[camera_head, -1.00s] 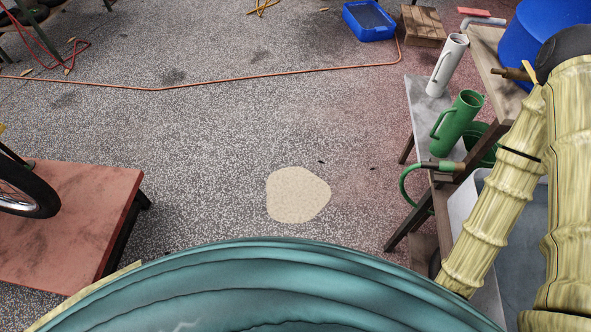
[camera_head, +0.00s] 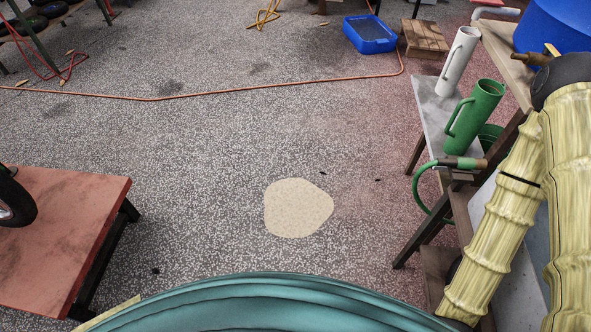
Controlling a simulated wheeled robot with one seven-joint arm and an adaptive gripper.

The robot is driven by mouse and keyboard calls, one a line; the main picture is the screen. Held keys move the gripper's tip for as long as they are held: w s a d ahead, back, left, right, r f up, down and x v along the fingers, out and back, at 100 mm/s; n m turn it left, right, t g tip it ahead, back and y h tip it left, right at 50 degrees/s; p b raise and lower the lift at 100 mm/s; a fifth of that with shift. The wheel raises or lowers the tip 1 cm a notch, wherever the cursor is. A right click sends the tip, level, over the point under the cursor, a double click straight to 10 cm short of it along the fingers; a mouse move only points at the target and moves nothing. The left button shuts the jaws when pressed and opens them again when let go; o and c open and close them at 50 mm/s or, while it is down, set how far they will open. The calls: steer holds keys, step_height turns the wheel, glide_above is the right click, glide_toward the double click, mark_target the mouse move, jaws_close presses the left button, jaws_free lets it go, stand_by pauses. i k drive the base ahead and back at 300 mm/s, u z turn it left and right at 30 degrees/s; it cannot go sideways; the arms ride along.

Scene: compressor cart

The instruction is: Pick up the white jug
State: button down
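The white jug (camera_head: 457,62) is a tall, narrow cylinder with a side handle facing left. It stands upright at the far end of a grey narrow bench (camera_head: 428,100) on the right. A similar green jug (camera_head: 476,118) with a left-facing handle stands nearer on the same bench. My arm's yellow ribbed links show at the right edge, nearer than both jugs. My gripper is not in view.
A wooden shelf with a blue drum (camera_head: 549,36) stands right of the bench. A green hose (camera_head: 420,190) loops beside the bench. A blue tray (camera_head: 369,35) and wooden crate (camera_head: 424,38) lie beyond. An orange cord (camera_head: 230,92) crosses the open floor. A red platform (camera_head: 60,225) stands left.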

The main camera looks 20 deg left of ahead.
mark_target(467, 39)
steer(key=u, duration=1.75)
steer(key=i, duration=1.9)
steer(key=z, duration=2.3)
